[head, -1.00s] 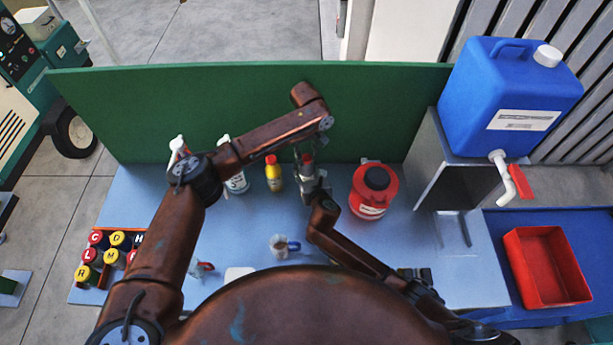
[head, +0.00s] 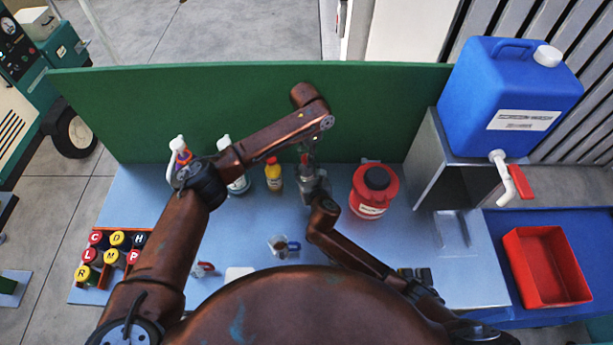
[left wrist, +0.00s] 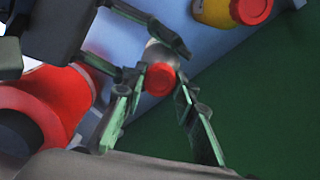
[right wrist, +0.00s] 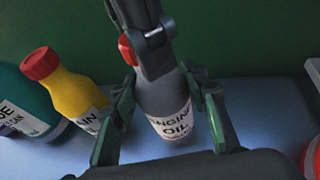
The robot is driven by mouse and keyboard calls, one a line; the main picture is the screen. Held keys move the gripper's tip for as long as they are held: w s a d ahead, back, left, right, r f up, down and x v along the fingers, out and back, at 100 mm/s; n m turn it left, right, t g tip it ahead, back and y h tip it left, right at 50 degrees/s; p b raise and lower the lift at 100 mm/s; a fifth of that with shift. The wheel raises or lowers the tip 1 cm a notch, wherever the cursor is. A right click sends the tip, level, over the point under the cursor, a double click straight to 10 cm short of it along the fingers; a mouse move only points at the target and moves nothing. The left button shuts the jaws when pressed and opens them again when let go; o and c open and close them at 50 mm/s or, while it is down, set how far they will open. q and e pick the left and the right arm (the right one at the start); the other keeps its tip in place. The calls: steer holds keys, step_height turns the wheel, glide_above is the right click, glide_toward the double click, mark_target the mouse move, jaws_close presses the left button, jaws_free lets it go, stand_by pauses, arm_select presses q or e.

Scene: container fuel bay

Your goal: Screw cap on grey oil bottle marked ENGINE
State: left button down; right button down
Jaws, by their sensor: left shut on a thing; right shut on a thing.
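The grey bottle (right wrist: 165,105), with a label reading ENGINE OIL, stands on the blue bench in the right wrist view. My right gripper (right wrist: 162,85) is shut on its body from both sides. My left gripper (head: 307,155) is above it, pointing down, shut on a red cap (left wrist: 160,78). In the left wrist view the cap sits between the fingers, with a pale grey surface right behind it. In the right wrist view the red cap (right wrist: 127,50) shows beside a left finger. The bottle mouth is hidden, so I cannot tell whether the cap is seated on it.
A yellow bottle (head: 273,178) with a red cap stands just left of the grey one. A red container (head: 368,205) is close on the right. A small cup (head: 279,243) stands in front. A green panel (head: 150,110) closes the back. Lettered caps fill a tray at left.

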arm_select(q)
steer(key=m, duration=0.7)
steer(key=c, duration=1.5)
jaws_free()
steer(key=shift+r, duration=0.1)
step_height(320, 180, up, 12)
steer(key=shift+f, duration=0.1)
arm_select(e)
steer(key=c, duration=1.1)
jaws_free()
